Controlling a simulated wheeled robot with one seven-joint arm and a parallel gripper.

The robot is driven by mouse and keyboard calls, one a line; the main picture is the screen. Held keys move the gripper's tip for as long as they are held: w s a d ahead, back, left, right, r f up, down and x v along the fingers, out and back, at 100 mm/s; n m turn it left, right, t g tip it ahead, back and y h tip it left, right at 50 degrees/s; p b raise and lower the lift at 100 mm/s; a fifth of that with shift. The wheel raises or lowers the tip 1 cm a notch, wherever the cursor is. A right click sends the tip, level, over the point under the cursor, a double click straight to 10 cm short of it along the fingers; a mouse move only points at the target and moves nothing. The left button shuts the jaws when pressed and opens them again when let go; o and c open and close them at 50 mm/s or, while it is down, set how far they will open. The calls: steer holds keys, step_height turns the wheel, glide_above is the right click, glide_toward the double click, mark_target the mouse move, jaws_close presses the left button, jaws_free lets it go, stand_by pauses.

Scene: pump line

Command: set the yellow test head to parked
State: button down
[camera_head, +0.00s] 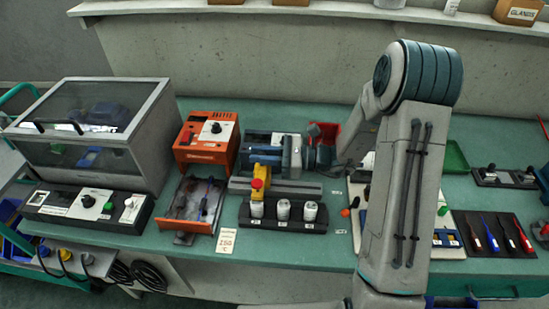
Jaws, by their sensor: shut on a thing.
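The yellow test head (262,173) is a small yellow block with a red part low on its front. It stands at the middle of the bench, behind and above the left one of three white-topped cylinders (257,209) in a dark rack. My gripper (257,156) reaches in from the right, its fingers pointing left at the top of the yellow head. It is shut on the head; the exact contact is small and partly hidden by the fingers. Any parked marking is too small to read.
An orange unit (208,138) with a dial and an open tray (193,205) stand left of the head. A clear-lidded box (92,125) is further left. A red bin (326,130) is behind my wrist. A tool mat (490,235) lies at the right. My arm hides part of the bench.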

steer(key=w+a, duration=0.1)
steer(key=a, duration=0.6)
steer(key=shift+a, duration=0.3)
steer(key=shift+r, duration=0.1)
steer(key=c, duration=1.6)
jaws_free()
steer(key=shift+a, duration=0.1)
steer(key=shift+o, duration=1.3)
steer(key=shift+a, duration=0.2)
steer(key=s+d+b, duration=0.2)
steer(key=d, duration=1.2)
steer(key=shift+a, duration=0.1)
